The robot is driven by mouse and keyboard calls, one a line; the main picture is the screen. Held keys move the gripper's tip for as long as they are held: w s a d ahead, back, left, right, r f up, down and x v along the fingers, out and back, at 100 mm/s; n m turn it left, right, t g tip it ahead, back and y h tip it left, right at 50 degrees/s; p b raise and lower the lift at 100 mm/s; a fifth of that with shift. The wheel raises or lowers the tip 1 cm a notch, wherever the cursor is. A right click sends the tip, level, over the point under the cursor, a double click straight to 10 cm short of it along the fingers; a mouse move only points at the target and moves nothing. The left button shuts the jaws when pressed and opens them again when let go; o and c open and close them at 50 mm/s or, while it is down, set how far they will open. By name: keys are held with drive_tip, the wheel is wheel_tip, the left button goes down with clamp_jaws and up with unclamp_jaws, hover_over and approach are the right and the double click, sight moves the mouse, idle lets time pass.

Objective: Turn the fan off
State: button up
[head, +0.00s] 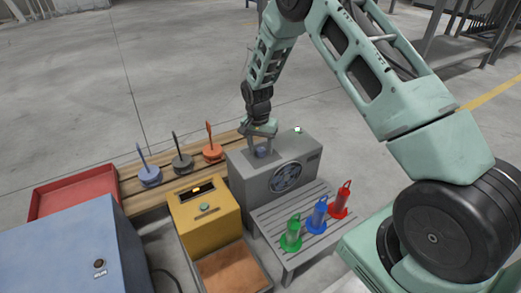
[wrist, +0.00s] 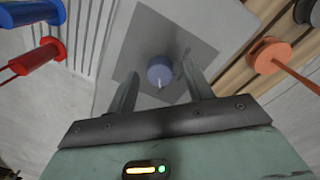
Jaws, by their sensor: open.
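The fan is a grey box (head: 262,172) with a round dark grille (head: 285,177) on its front. A blue-grey round knob (head: 262,152) stands on its top; it also shows in the wrist view (wrist: 159,71), on a darker square plate (wrist: 178,50), with a small pale mark on its near side. My gripper (head: 262,147) is open and points down over the box top. In the wrist view its two fingers (wrist: 160,76) lie on either side of the knob, with gaps visible. I cannot tell whether the fingertips reach down to the knob's height.
A small white-lit button (head: 297,130) sits on the box's back corner. Green (head: 291,234), blue (head: 318,213) and red (head: 341,201) lantern-like objects stand on a slatted bench in front. A yellow box (head: 205,218) is at left, with orange, dark and blue discs with rods behind.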

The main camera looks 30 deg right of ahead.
drive_tip(key=c, duration=1)
drive_tip(key=shift+o, duration=0.2)
